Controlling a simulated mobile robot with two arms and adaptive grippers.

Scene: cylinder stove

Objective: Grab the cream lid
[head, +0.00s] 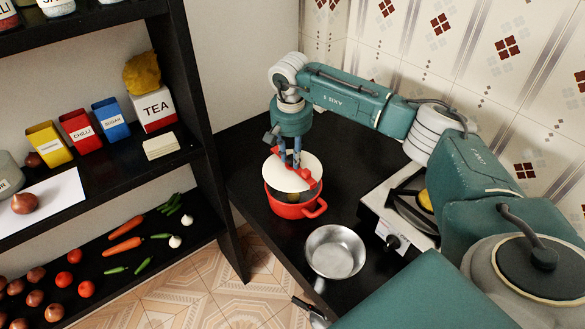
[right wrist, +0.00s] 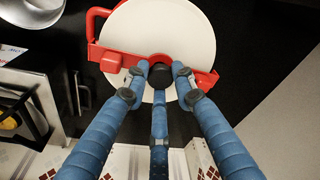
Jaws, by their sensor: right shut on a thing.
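The cream lid (head: 290,171) is a round pale disc with red parts across it, over the red pot (head: 290,207) on the black counter. It sits tilted or raised, and part of the pot's inside shows below its front edge. In the right wrist view the cream lid (right wrist: 180,30) fills the top middle, with a red bar and a dark round knob. My right gripper (head: 289,164) points down at the lid; in the wrist view its blue fingers (right wrist: 160,74) close around the knob. Whether the lid touches the pot is hard to tell. My left gripper is not in view.
A metal pan (head: 335,251) stands in front of the pot. A stove (head: 390,232) is to the right. A dark shelf on the left holds boxes, a tea box (head: 154,108), carrots, tomatoes and onions. A tiled wall is behind.

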